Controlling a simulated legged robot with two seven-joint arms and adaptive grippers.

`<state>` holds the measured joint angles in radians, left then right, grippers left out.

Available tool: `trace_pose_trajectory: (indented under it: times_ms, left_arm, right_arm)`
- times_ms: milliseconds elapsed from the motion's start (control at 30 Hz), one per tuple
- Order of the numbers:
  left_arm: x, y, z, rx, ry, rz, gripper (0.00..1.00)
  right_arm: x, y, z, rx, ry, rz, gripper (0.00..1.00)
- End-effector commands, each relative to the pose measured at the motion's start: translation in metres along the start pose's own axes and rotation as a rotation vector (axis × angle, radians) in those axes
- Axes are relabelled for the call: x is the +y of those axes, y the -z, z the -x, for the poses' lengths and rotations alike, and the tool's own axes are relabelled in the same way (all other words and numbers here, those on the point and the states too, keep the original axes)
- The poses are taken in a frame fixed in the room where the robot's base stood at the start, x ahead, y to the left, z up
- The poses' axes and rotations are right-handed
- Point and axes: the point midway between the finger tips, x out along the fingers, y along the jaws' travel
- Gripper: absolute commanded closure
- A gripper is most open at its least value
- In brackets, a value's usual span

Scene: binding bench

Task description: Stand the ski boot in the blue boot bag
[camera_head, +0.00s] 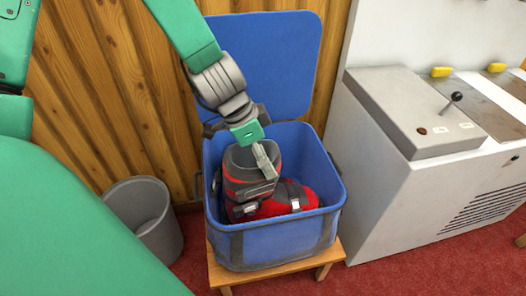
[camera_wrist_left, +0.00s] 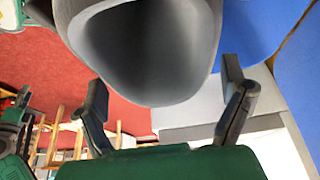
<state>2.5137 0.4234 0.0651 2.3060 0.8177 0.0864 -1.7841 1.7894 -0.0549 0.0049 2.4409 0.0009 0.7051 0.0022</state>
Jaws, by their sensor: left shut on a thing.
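The red and grey ski boot (camera_head: 249,185) stands roughly upright inside the open blue boot bag (camera_head: 275,247). Its cuff is up and its toe points to the right. My left gripper (camera_head: 260,163) comes down from above and is shut on the boot's cuff; one finger shows along the cuff's right side. In the left wrist view the grey cuff (camera_wrist_left: 140,45) with its dark opening lies between the two fingers (camera_wrist_left: 165,85). The boot's sole is hidden by the bag wall, so I cannot tell whether it touches the bottom. My right gripper is not in view.
The bag's lid (camera_head: 270,60) stands open behind it, against the wooden wall. The bag sits on a low wooden stool (camera_head: 245,279). A grey bin (camera_head: 150,222) stands at left, and a grey machine (camera_head: 400,180) stands close at right.

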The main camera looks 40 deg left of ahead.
Motion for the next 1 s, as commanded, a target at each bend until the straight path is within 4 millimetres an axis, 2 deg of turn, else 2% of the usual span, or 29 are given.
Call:
trace_pose_trajectory:
  times_ms: [33, 300, 1000]
  left_arm:
    - [0.0, -0.002, -0.008, 0.003, 0.001, -0.002, 0.61]
    - [-0.002, -0.014, -0.033, 0.005, -0.001, 0.001, 0.61]
    - [-0.001, -0.041, -0.098, 0.004, -0.002, 0.0, 0.61]
  right_arm:
    - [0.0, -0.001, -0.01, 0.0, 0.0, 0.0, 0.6]
    - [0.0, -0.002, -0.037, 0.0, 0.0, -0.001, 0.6]
    - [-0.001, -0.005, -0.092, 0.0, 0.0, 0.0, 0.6]
